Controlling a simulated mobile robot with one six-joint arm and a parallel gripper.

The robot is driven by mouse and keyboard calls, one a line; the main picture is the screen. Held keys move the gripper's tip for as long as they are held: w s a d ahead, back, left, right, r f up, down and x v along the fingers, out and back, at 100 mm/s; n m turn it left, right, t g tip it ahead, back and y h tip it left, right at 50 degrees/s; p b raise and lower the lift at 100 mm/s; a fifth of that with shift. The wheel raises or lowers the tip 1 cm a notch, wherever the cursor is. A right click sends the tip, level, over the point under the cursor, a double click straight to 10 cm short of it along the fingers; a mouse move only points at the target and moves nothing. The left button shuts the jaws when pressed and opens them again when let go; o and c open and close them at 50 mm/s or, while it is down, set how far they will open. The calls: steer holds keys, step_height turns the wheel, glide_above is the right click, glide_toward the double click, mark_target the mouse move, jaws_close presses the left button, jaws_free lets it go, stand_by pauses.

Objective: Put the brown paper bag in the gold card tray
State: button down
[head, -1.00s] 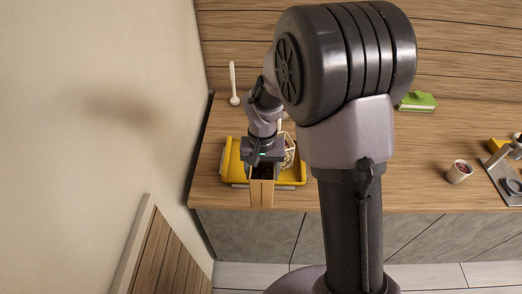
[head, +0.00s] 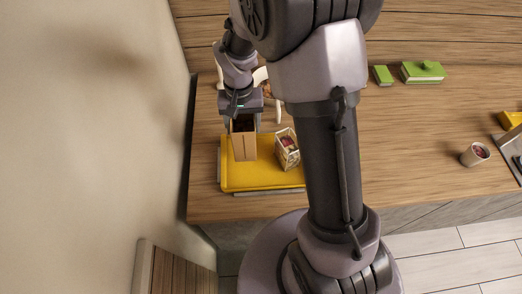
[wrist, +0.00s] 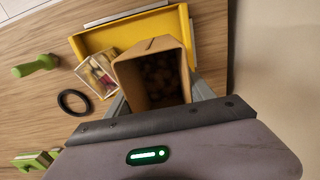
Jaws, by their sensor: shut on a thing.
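The brown paper bag (head: 244,147) is upright and open-topped, with dark contents that also show inside the bag in the wrist view (wrist: 150,58). My gripper (head: 243,116) is shut on it near its top, one finger on each side. The gold card tray (head: 255,184) is a shallow yellow tray at the left front of the counter. In the head view the bag overlaps the tray's back left part. I cannot tell whether the bag's base touches the tray floor.
A small clear-sided box with coloured contents (head: 287,152) is at the tray's right side. A black ring (wrist: 74,102) and a green object (wrist: 36,66) lie nearby. Green boxes (head: 422,72) are at the back; a cup (head: 475,154) stands at the right. The wall is close on the left.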

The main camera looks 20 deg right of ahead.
step_height(320, 180, down, 10)
steer(key=shift+s+f+b, duration=0.1)
steer(key=shift+s+b, duration=0.05)
steer(key=shift+b, duration=0.7)
steer(key=shift+c, duration=1.9)
jaws_free()
step_height(320, 180, up, 21)
steer(key=s+t+p, duration=0.2)
steer(key=s, duration=0.1)
steer(key=s+a+r+t+y, duration=0.1)
steer(key=s+r+t, duration=0.1)
steer(key=s+r, duration=0.3)
steer(key=s+a+r+t+y, duration=0.1)
steer(key=s+a+r, duration=0.1)
steer(key=s+r, duration=0.4)
steer(key=s, duration=0.5)
steer(key=shift+a+m+t, duration=0.3)
steer(key=shift+m+t, duration=0.1)
